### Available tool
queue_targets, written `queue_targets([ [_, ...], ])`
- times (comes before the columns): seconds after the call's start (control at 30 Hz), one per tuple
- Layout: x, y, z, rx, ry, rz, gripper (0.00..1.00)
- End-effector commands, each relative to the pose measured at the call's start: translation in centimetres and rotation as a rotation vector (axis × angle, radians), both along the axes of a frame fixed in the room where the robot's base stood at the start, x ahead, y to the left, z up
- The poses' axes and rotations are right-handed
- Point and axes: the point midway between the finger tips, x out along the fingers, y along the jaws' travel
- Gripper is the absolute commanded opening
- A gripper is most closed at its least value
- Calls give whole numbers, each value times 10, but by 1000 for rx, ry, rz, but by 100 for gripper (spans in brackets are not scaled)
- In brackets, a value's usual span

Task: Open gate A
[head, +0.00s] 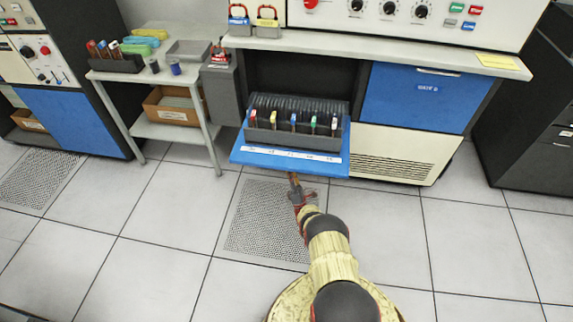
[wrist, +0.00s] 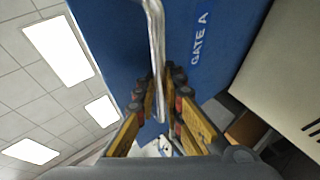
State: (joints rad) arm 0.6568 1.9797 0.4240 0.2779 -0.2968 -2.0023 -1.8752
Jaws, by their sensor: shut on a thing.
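Gate A (head: 245,157) is a blue flap that is folded down and sticks out from the console, about level in the head view. Its inner face, with a white strip, is up. In the wrist view its outer blue face (wrist: 112,45) shows the label GATE A and a pale metal handle (wrist: 155,30). My gripper (head: 293,180) is under the flap's front edge. In the wrist view my gripper (wrist: 161,92) has its fingers closed around the handle.
A dark rack (head: 294,137) with several coloured-tab cards stands in the opened bay behind the flap. Gate B (head: 415,98) to the right is shut. A side table (head: 150,75) with trays is at left. The floor (head: 160,215) in front is clear.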

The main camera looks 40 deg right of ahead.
Motion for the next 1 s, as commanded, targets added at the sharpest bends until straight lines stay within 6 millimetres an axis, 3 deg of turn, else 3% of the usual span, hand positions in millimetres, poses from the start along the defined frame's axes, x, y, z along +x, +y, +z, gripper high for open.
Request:
queue_targets([
  [0.1,-8,4,-11,-3,-1,5,0],
  [0.77,-11,4,-20,-5,6,4,0],
  [0.8,-11,4,-21,-5,6,4,11],
  [1.0,-10,2,-17,-10,-1,3,17],
])
